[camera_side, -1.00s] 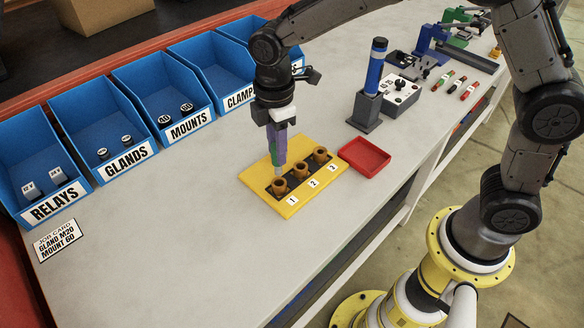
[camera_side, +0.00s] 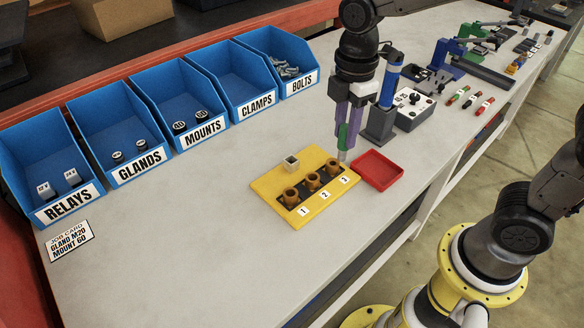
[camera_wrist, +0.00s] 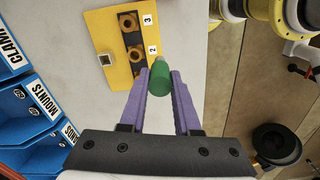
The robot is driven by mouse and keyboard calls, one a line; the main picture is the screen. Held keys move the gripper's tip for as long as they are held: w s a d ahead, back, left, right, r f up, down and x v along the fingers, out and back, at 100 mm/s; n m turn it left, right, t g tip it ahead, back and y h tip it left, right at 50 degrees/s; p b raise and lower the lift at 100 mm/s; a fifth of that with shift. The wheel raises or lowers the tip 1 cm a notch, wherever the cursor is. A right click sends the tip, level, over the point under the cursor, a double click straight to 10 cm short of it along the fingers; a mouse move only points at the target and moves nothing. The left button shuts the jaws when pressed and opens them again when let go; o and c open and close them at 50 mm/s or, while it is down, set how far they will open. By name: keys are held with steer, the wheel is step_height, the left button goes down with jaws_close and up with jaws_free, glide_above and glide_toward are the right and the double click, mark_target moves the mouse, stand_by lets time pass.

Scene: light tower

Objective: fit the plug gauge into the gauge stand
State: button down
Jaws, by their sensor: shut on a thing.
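My gripper (camera_side: 346,138) is shut on the plug gauge, a green-handled piece (camera_side: 343,136) with a pale lower tip. In the side view it hangs roughly upright at the right edge of the yellow board, by the red tray.
The yellow board (camera_side: 268,186) carries three brown round fittings (camera_side: 312,181) numbered 1 to 3. The red tray (camera_side: 379,169) is empty. A blue cylinder (camera_side: 390,84) stands in a dark block (camera_side: 380,124) behind my gripper.

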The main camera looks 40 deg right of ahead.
steer(key=shift+w+d+r, duration=0.1)
steer(key=shift+d+r, duration=0.3)
steer(key=shift+d, duration=0.05)
steer(key=shift+w+a+f, duration=0.4)
steer(key=shift+w+f, duration=1.7)
steer(key=shift+w, duration=0.15)
steer(key=shift+w+a+f, duration=0.35)
steer(key=shift+w+f, duration=1.8)
steer(key=shift+w, duration=0.15)
steer(key=shift+w+a+f, duration=0.4)
steer(key=shift+w+f, duration=1.7)
steer(key=shift+w, duration=0.15)
steer(key=shift+f, duration=0.1)
steer(key=shift+f, duration=0.1)
steer(key=c, duration=0.6)
jaws_free()
